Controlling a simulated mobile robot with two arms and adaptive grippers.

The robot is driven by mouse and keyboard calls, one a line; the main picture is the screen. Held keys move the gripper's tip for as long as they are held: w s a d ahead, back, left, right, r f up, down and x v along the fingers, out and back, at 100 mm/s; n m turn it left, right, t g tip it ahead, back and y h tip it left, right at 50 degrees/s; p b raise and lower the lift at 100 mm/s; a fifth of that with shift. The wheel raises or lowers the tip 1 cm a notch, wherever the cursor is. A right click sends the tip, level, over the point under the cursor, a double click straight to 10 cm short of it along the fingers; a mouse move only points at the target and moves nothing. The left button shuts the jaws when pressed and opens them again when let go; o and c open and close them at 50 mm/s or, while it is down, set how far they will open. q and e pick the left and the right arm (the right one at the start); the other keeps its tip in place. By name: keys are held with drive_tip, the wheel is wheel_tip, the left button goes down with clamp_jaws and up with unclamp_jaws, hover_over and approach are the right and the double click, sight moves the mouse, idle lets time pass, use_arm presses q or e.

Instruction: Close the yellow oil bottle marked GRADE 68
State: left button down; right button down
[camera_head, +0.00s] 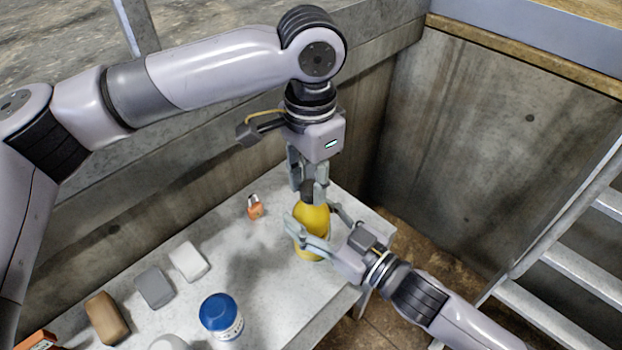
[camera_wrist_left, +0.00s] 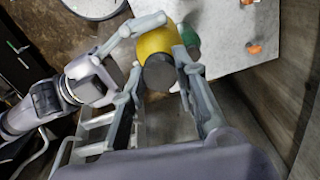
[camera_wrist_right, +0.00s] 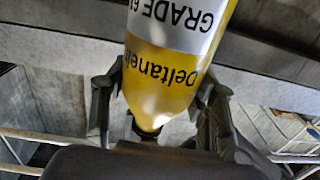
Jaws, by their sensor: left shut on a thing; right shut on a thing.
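The yellow oil bottle (camera_head: 313,222) stands upright on the pale table (camera_head: 270,260), near its right end. My left gripper (camera_head: 308,182) points down from above and is shut on the bottle's dark cap (camera_wrist_left: 160,72), at the top of the bottle. My right gripper (camera_head: 312,240) comes in from the right and is shut around the bottle's body. In the right wrist view the bottle (camera_wrist_right: 175,75) appears upside down, with "GRADE 6" and "Deltanei" partly readable. The fingers cover much of the cap, so I cannot tell how it sits on the neck.
An orange padlock (camera_head: 255,207) lies left of the bottle. A blue-lidded tub (camera_head: 221,316), a white block (camera_head: 189,261), a grey block (camera_head: 154,287) and a brown block (camera_head: 106,317) stand farther left. A concrete wall (camera_head: 480,150) rises behind, and metal stairs (camera_head: 560,270) are at right.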

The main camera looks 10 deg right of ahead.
use_arm(q)
drive_tip(key=m, duration=0.7)
drive_tip(key=c, duration=1.2)
unclamp_jaws()
wheel_tip(320, 180, up, 12)
drive_tip(key=shift+w, duration=0.1)
